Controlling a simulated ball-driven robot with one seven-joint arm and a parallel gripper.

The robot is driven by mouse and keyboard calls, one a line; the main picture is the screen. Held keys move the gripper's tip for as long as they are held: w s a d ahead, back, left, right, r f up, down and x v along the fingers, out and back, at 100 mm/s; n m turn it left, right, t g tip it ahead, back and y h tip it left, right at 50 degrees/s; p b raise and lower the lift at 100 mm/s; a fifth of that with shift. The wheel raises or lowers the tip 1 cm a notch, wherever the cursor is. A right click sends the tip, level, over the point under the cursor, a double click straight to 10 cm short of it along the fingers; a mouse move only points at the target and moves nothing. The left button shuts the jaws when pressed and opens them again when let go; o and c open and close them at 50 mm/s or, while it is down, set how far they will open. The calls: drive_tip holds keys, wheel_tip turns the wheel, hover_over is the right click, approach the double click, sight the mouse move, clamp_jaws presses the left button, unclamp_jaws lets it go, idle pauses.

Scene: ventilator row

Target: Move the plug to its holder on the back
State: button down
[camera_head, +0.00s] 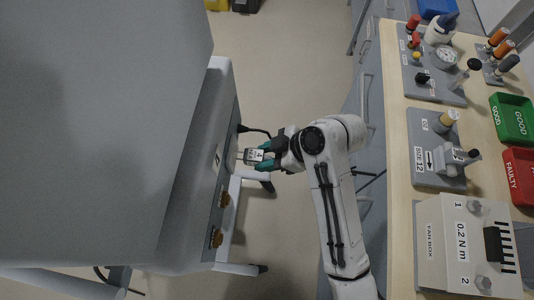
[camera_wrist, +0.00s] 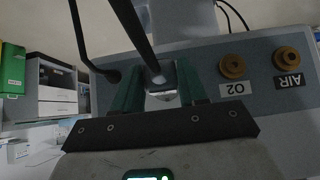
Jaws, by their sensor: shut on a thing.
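My gripper (camera_head: 264,158) has teal fingers closed around the small pale plug (camera_head: 254,155), just right of the back panel of the large grey ventilator. In the wrist view my gripper (camera_wrist: 162,88) holds the plug (camera_wrist: 162,97) between its fingers, and a thick black cable rises from it. In the head view a black cable (camera_head: 257,130) curves from the panel towards my gripper. The plug's front end is close to the panel; I cannot tell whether they touch. I cannot clearly make out the holder.
Brass ports marked O2 (camera_wrist: 234,66) and AIR (camera_wrist: 287,60) stick out of the back panel (camera_wrist: 215,90). The ventilator housing (camera_head: 95,130) fills the left. A wooden bench (camera_head: 398,170) with devices and green and red trays stands right. Floor shows between them.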

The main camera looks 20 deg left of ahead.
drive_tip(key=shift+s+a, duration=0.25)
drive_tip(key=shift+a, duration=0.4)
drive_tip(key=shift+s+a, duration=0.2)
drive_tip(key=shift+a, duration=0.4)
idle(1.0)
drive_tip(key=c, duration=0.5)
unclamp_jaws()
drive_tip(key=shift+w, duration=0.1)
drive_tip(key=b+v, duration=0.1)
drive_tip(key=v, duration=0.9)
drive_tip(key=shift+d+r, duration=0.25)
drive_tip(key=shift+r, duration=0.05)
drive_tip(key=shift+f, duration=0.1)
